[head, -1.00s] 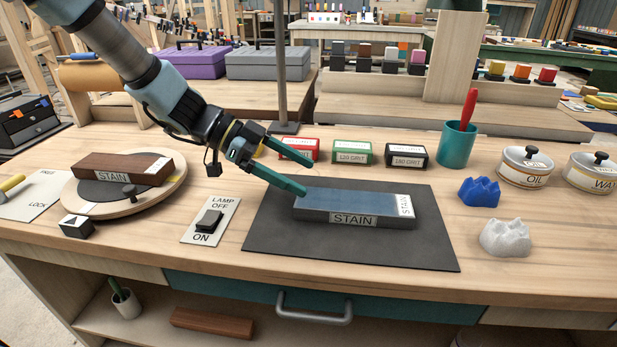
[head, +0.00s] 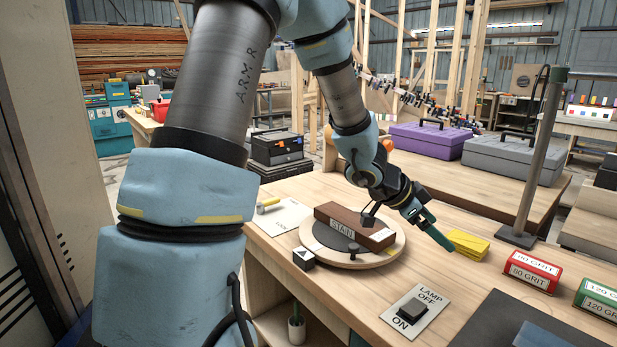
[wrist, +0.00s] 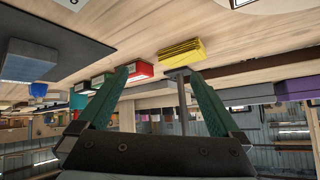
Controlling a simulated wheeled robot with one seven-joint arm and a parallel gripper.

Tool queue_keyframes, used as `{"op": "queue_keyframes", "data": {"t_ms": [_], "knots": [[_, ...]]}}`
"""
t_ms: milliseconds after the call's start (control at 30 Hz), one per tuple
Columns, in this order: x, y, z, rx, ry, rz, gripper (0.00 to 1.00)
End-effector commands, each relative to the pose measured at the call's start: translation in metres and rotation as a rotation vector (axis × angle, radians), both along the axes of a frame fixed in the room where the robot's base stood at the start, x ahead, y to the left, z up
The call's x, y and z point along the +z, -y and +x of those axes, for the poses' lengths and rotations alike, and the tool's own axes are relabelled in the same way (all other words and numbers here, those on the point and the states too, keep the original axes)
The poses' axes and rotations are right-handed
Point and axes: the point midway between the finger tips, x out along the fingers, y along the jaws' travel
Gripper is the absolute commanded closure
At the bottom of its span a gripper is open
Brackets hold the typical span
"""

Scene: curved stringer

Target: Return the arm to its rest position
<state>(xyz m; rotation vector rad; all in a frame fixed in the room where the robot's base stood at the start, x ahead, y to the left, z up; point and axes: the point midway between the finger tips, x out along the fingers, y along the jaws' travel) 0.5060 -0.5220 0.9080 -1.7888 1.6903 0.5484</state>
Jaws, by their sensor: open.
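My gripper (head: 435,230) is in the head view at the right of the round turntable, above the bench top. In the wrist view its two green fingers (wrist: 157,98) stand apart with nothing between them. The elbow is high and the forearm slopes down to the gripper. The gripper is near a yellow block (head: 467,244), which also shows in the wrist view (wrist: 182,51); I cannot tell the exact gap.
A brown STAIN block (head: 355,226) lies on the round turntable (head: 318,248) beside my wrist. A lamp switch plate (head: 428,300), an upright post (head: 540,160), and red (head: 532,271) and green (head: 597,299) grit boxes stand to the right. Purple (head: 430,143) and grey (head: 512,158) toolboxes stand behind.

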Motion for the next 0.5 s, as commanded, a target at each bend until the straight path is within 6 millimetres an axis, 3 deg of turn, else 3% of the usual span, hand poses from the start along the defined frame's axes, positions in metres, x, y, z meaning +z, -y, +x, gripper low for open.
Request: {"op": "queue_keyframes", "data": {"t_ms": [33, 100, 233, 367, 400, 500], "knots": [[0.008, -0.029, 0.024, 0.135, 0.015, 0.042, 0.00], [0.010, -0.071, 0.050, 0.311, 0.019, 0.103, 0.00], [0.015, -0.153, 0.074, 0.610, -0.013, 0.215, 0.00], [0.020, -0.240, 0.067, 0.907, -0.110, 0.327, 0.00], [0.022, -0.265, 0.058, 0.997, -0.158, 0.360, 0.00], [0.025, -0.316, 0.026, 1.196, -0.299, 0.420, 0.00]]}}
